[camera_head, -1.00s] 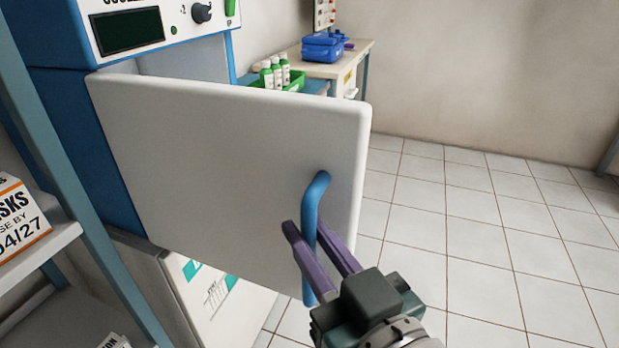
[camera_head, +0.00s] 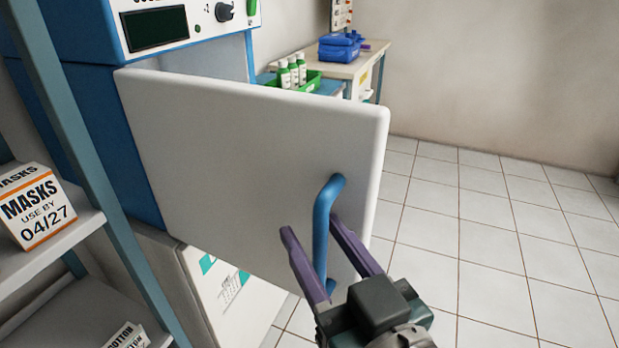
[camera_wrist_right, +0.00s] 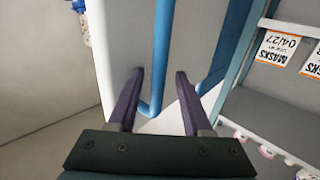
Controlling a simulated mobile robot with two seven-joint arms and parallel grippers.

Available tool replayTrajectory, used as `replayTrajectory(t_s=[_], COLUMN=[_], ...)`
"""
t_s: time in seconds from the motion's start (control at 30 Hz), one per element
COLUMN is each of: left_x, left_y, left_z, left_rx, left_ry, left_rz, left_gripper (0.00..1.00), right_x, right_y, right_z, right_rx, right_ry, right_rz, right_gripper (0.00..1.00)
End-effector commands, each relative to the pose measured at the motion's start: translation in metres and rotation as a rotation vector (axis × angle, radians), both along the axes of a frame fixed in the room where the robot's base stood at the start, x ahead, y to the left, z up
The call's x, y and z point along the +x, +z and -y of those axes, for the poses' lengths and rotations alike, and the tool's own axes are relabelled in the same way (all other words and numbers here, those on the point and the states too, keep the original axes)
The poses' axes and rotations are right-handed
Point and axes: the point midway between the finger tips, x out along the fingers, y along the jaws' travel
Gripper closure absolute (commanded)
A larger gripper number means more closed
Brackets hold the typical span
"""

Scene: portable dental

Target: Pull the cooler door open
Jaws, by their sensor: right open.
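The cooler (camera_head: 60,115) is blue with a white control panel. Its white door (camera_head: 235,150) stands swung open toward the right, hinged on the left. The blue bar handle (camera_head: 321,235) is upright near the door's free edge. My right gripper (camera_head: 308,232) is open, with one purple finger on each side of the handle; I see no clear squeeze on it. In the right wrist view the handle (camera_wrist_right: 158,70) also runs between the open fingers (camera_wrist_right: 158,88). My left gripper is not in view.
A shelf rack (camera_head: 95,190) with mask boxes (camera_head: 38,208) stands close on the left. Behind the door are a green crate of bottles (camera_head: 290,80) and a table with a blue case (camera_head: 340,48). The tiled floor (camera_head: 500,240) at right is clear.

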Motion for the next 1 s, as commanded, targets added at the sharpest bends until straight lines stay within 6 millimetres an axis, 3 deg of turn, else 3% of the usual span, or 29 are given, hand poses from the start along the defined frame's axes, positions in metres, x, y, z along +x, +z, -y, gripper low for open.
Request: replayTrajectory(t_s=[0.27, 0.7, 1.0], left_x=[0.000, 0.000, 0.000], left_y=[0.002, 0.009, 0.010], left_z=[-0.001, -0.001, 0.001], left_rx=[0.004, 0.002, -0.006], left_ry=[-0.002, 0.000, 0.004], left_rz=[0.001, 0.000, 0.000], left_gripper=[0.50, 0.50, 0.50], right_x=[-0.007, -0.081, -0.093], right_y=[0.000, -0.001, 0.000], right_z=[0.003, 0.032, 0.036], right_rx=[0.000, -0.001, 0.000], right_ry=[-0.001, 0.000, -0.001], right_rz=[-0.001, -0.003, 0.000], right_gripper=[0.50, 0.50, 0.50])
